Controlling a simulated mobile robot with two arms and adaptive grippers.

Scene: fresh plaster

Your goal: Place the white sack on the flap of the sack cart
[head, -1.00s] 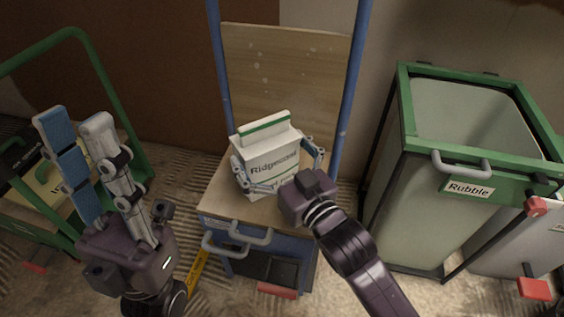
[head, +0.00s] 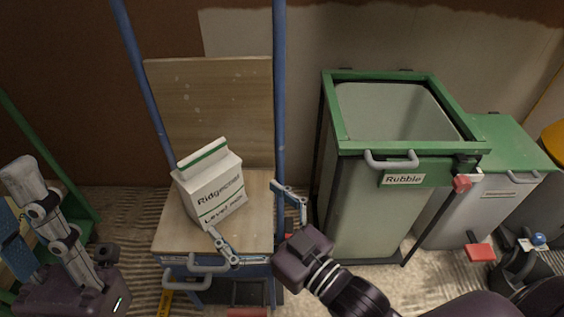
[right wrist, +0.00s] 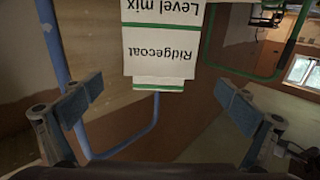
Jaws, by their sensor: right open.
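The white sack (head: 212,188), with green bands and the words "Ridgecoat" and "Level mix", stands upright on the wooden flap (head: 257,205) of the blue-framed sack cart. It also shows upside down in the right wrist view (right wrist: 160,45). My right gripper (head: 256,222) is open, in front of and to the right of the sack. Its fingers are apart from the sack, with nothing between them. My left gripper (head: 18,200) is at the lower left, away from the cart; its fingertips are partly cut off by the frame edge.
A green-rimmed bin labelled Rubble (head: 403,180) stands right of the cart, with a second green-lidded bin (head: 510,150) beyond it. A green tubular frame (head: 45,150) is at the left. The cart's blue uprights (head: 280,90) rise beside its wooden back board (head: 215,110).

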